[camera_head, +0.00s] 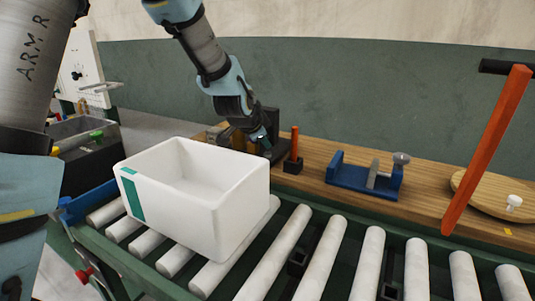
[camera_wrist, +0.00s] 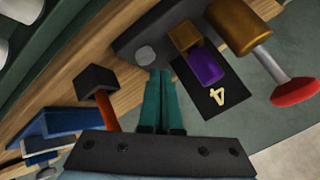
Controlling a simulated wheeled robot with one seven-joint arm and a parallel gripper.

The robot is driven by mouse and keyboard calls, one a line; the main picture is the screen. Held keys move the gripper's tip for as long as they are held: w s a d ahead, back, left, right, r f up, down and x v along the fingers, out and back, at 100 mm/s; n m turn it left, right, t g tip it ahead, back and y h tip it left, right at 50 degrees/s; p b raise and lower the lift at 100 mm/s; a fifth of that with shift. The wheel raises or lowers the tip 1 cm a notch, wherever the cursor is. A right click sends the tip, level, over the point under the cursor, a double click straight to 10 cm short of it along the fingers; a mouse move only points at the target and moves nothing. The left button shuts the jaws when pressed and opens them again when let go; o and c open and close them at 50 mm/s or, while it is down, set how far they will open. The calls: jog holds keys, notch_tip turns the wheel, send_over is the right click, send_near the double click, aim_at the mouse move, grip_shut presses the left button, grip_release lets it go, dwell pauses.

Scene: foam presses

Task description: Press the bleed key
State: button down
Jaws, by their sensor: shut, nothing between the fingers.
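A dark press fixture (camera_wrist: 132,38) stands on the wooden shelf. It carries a grey round button (camera_wrist: 145,55), a brown block and a purple block (camera_wrist: 205,68) beside a yellow "4". No lettering tells which part is the bleed key. My gripper (camera_wrist: 160,74) is shut and empty, its teal fingers side by side. The fingertips show right beside the grey button; I cannot tell whether they touch the fixture. In the head view my gripper (camera_head: 264,141) reaches down at the fixture, whose dark back part (camera_head: 271,118) shows; my arm hides much of the rest.
An orange post on a black base (camera_head: 292,164) stands close to my gripper. A blue clamp fixture (camera_head: 350,180) sits further right. A brass cylinder with a red knob (camera_wrist: 296,91) flanks the fixture. A white bin (camera_head: 240,215) rests on rollers in front.

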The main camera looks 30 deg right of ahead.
aim_at(266, 154)
dwell(0.3)
jog(key=shift+f+b, duration=0.4)
jog(key=shift+b, duration=0.05)
jog(key=shift+s+a+f+b, duration=0.1)
jog(key=shift+f+b, duration=0.3)
jog(key=shift+f, duration=0.15)
jog(key=shift+s+a+f+b, duration=0.1)
jog(key=shift+f+b, duration=0.25)
jog(key=shift+f, duration=0.2)
dwell(0.8)
jog(key=shift+r, duration=0.5)
jog(key=shift+p, duration=0.3)
jog(key=shift+w+d+r+p, duration=0.1)
jog(key=shift+r+p, duration=1.55)
jog(key=shift+r, duration=1.25)
